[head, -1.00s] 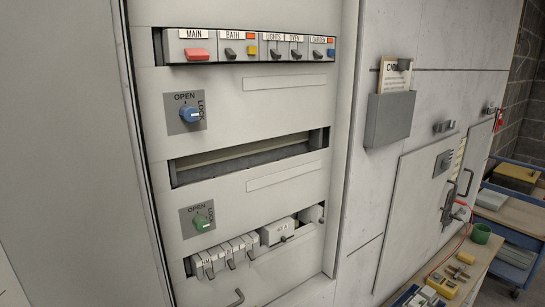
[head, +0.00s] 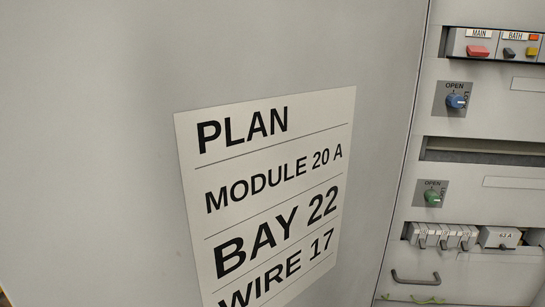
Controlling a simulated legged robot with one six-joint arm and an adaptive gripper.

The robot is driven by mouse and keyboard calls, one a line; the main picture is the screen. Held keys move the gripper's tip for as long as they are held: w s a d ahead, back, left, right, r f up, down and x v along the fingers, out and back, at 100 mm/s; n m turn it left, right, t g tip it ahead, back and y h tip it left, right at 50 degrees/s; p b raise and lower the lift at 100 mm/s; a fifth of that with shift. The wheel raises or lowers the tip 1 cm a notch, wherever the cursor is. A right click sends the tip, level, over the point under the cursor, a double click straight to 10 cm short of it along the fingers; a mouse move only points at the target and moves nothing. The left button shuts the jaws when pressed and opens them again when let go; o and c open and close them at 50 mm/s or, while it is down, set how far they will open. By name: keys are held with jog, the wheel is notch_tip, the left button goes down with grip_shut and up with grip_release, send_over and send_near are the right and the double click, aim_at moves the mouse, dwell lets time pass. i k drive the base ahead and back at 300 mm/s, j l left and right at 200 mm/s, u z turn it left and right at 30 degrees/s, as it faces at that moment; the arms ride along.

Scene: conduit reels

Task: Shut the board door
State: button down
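The board door (head: 110,110) stands open and fills the left and middle of the head view. Its grey inner face carries a white sheet (head: 270,190) reading PLAN, MODULE 20 A, BAY 22, WIRE 17, cut off at the bottom. To the right is the open board (head: 460,170), with a row of switches labelled MAIN and BATH (head: 490,45) at the top. A blue knob (head: 456,101) and a green knob (head: 433,198) sit on small OPEN/LOCK plates. My gripper is not in view.
Several white modules (head: 440,237) and a grey module (head: 498,238) sit low in the board. A dark handle (head: 415,278) is below them, with a yellow-green wire (head: 410,299) near the bottom edge. The floor is not visible.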

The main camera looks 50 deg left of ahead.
aim_at(153, 152)
jog(key=k+j, duration=0.2)
jog(key=k, duration=0.2)
jog(key=k+j+z, duration=0.1)
jog(key=k, duration=0.25)
jog(key=k+j, duration=0.2)
jog(key=k, duration=0.2)
jog(key=j, duration=0.45)
jog(key=k+j+z, duration=0.1)
jog(key=j, duration=0.3)
jog(key=k+j, duration=0.1)
jog(key=j, duration=0.35)
jog(key=k+j, duration=0.1)
jog(key=j, duration=0.35)
jog(key=j+u, duration=0.15)
jog(key=j, duration=0.15)
